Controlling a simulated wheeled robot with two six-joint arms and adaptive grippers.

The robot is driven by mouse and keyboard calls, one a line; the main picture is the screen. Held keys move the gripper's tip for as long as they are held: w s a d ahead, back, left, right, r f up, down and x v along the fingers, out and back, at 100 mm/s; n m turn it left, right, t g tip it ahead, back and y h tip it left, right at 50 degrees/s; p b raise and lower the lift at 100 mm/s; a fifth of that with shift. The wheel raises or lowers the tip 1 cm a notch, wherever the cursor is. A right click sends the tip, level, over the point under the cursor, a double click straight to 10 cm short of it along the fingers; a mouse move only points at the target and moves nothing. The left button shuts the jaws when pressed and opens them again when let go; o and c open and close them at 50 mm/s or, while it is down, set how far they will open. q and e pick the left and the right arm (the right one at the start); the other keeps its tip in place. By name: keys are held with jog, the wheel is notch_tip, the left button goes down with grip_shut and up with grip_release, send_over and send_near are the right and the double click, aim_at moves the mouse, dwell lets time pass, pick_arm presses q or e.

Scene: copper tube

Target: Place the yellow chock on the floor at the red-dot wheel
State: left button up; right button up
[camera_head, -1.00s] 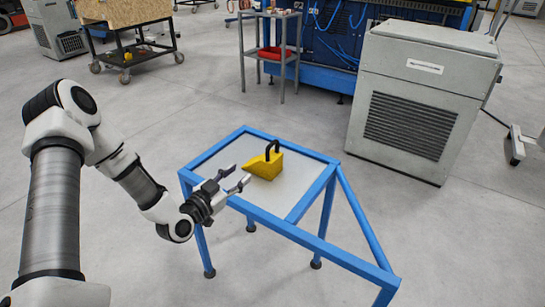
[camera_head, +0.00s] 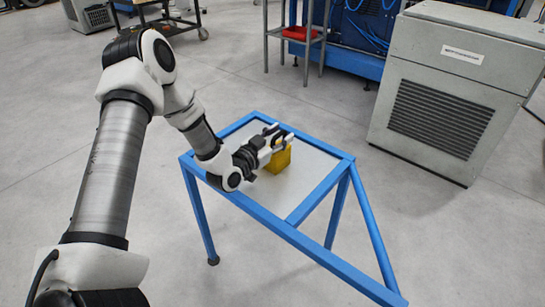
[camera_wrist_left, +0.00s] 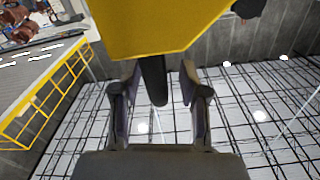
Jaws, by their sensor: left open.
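The yellow chock (camera_head: 280,163) sits on the grey top of a blue-framed stand (camera_head: 318,172). My left gripper (camera_head: 283,138) is over the chock with its fingers open and hides part of it. In the left wrist view the chock's yellow body (camera_wrist_left: 155,28) fills the top middle. Its black handle (camera_wrist_left: 153,82) stands between the two open fingers of the left gripper (camera_wrist_left: 160,70), with gaps on both sides. A trolley wheel (camera_head: 203,34) shows at the top left; no red dot can be made out on it. My right gripper is not in view.
A grey cabinet (camera_head: 445,110) stands right of the stand. A grey shelf rack (camera_head: 274,45) with a red tray (camera_head: 299,33) stands behind. The concrete floor (camera_head: 330,95) between them is clear.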

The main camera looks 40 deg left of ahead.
pick_arm(q)
jog(key=shift+r, duration=0.1)
grip_shut()
